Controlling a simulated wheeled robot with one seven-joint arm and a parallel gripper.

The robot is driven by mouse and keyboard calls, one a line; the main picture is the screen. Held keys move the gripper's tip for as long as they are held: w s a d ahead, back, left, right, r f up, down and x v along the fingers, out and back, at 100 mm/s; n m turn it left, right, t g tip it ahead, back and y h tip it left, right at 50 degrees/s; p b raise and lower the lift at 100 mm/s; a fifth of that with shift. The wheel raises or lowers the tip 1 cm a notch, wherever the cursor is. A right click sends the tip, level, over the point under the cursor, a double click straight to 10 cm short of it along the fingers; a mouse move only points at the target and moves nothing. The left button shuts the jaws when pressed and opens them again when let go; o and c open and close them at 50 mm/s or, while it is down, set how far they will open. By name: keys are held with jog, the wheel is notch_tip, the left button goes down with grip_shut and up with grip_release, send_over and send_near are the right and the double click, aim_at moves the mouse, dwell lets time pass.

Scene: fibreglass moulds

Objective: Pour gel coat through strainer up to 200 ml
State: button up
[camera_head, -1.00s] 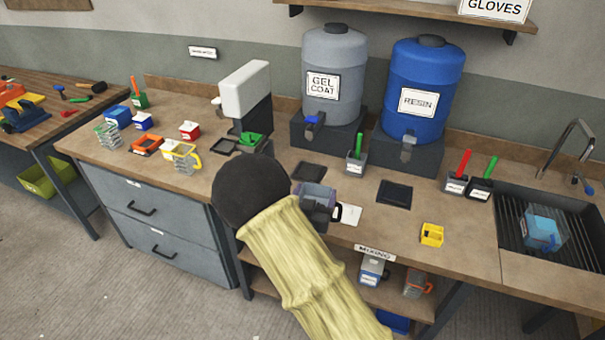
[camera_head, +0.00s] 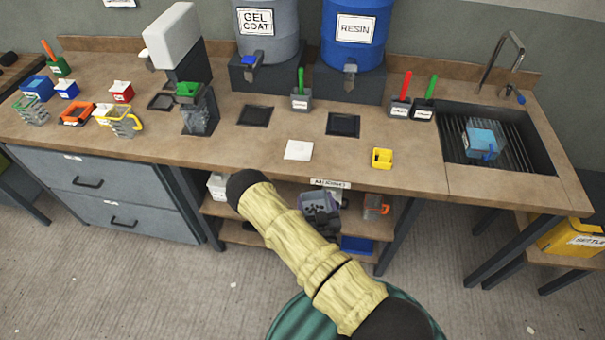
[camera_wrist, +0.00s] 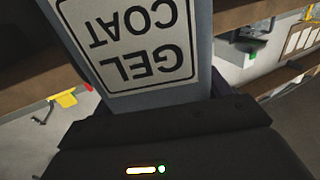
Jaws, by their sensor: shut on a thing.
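My gripper (camera_head: 322,226) is in front of the bench's lower shelf in the head view, shut on a grey-purple container (camera_head: 318,201). Its fingers are hard to make out. In the wrist view a grey surface with an upside-down GEL COAT label (camera_wrist: 140,45) fills the space before my gripper and appears to be the held container. The grey gel coat tank (camera_head: 268,45) stands on a dark block, its tap (camera_head: 251,64) bearing a blue handle. I cannot pick out the strainer or read any fill level.
The blue resin tank (camera_head: 356,50) stands beside the gel coat tank. A sink (camera_head: 500,135) is at right. A green round bin (camera_head: 300,318) is below.

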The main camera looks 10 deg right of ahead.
aim_at(315, 210)
jog(key=shift+s+d+f, duration=0.3)
jog(key=shift+s+f, duration=0.05)
jog(key=shift+f, duration=0.35)
notch_tip(315, 210, down, 10)
jog(key=b, duration=1)
jog(key=shift+w, duration=0.1)
jog(key=shift+d+r, duration=0.1)
jog(key=shift+d, duration=0.15)
